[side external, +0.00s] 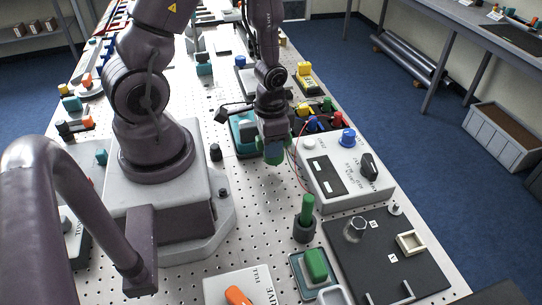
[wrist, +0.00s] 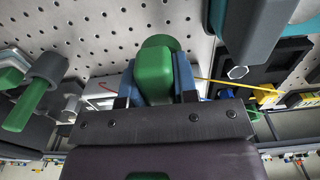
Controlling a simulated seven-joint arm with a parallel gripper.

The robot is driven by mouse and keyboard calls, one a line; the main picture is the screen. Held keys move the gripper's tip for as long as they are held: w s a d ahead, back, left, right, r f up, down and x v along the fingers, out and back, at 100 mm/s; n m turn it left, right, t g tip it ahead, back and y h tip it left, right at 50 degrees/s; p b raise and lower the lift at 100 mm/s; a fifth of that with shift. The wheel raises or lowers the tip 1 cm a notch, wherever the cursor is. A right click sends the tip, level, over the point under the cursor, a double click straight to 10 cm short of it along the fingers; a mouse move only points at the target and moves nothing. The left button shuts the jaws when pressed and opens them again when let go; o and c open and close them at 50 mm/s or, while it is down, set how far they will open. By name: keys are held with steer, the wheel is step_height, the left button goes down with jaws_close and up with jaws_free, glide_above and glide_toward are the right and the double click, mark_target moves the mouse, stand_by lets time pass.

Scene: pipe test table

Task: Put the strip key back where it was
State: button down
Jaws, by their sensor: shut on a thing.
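My gripper (side external: 273,140) is shut on a green piece, apparently the strip key (wrist: 155,72), and holds it above the perforated table. In the wrist view the key shows a blocky green handle between my bluish fingers (wrist: 158,88), with a rounded green part beyond it. In the side view the key's lower green end (side external: 273,156) hangs below my fingers, clear of the tabletop as far as I can tell. No label for its place can be read.
A green-handled rod stands in a dark holder (side external: 304,230). A green block (side external: 316,264) sits in a teal-edged tray in front. A white switch box (side external: 345,178) with red leads is close at right. A dark plate (side external: 385,262) lies front right. A teal fixture (side external: 243,134) is just behind.

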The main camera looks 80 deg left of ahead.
steer(key=shift+f, duration=1.9)
steer(key=shift+f, duration=0.2)
steer(key=c, duration=0.9)
jaws_free()
steer(key=shift+r, duration=0.1)
